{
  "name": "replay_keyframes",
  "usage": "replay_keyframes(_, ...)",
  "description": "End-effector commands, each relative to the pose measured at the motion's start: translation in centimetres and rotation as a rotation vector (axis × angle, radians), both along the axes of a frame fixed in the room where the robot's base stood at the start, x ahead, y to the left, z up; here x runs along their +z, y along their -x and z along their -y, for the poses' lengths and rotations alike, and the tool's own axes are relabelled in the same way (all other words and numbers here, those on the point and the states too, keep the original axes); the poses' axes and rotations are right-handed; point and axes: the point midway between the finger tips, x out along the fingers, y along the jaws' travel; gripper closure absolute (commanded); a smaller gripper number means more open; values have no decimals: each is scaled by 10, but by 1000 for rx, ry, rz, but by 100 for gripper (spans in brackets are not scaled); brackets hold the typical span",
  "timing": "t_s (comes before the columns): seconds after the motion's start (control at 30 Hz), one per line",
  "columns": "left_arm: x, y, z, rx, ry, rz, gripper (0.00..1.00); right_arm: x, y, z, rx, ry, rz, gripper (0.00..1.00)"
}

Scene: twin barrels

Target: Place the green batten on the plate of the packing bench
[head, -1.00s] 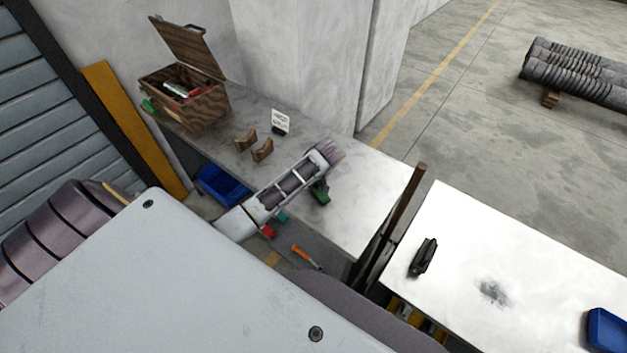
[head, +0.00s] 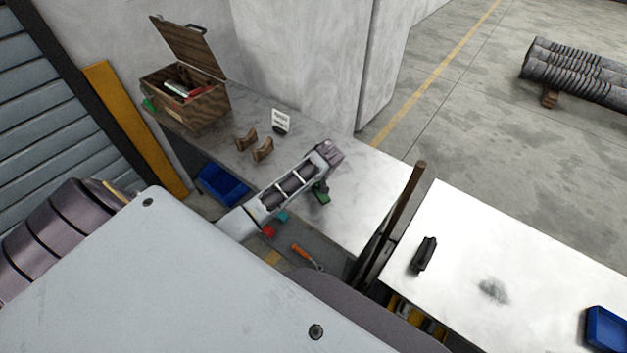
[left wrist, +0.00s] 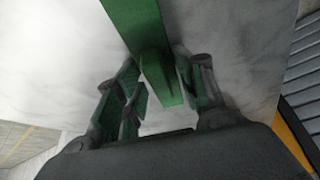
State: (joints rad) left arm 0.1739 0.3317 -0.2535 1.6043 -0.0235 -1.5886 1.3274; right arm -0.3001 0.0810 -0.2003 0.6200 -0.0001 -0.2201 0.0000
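The green batten (left wrist: 150,45) runs from the top of the left wrist view down between the fingers of my left gripper (left wrist: 162,85). A finger stands close on each side of it. I cannot tell whether both fingers touch it. In the head view, my left gripper (head: 319,187) points down over the grey bench (head: 365,185), with a small green part of the batten (head: 323,198) showing below it. I cannot tell whether the batten rests on the bench. No plate can be made out clearly. My right gripper is not in view.
On the grey bench are an open wooden box (head: 205,107), two brown wooden blocks (head: 262,150) and a small sign (head: 281,120). A blue bin (head: 222,184) sits lower down. A white table (head: 530,255) at right holds a black object (head: 424,254) and a blue tray (head: 606,328).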

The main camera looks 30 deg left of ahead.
Motion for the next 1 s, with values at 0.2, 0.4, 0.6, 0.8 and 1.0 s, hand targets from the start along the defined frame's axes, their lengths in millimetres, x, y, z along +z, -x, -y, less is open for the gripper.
replay_keyframes(0.2, -9, 6, 3, -2, 6, -20, 47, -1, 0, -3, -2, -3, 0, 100)
replay_keyframes(0.4, -9, 7, 3, -3, 6, -21, 47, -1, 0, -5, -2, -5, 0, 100)
replay_keyframes(0.6, -6, 6, 3, -2, 6, -20, 47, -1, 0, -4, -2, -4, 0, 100)
replay_keyframes(0.8, 8, 5, 5, -3, 4, -14, 47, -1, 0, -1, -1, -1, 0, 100)
replay_keyframes(1.0, 27, 8, 11, -2, 5, -11, 47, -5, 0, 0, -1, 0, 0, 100)
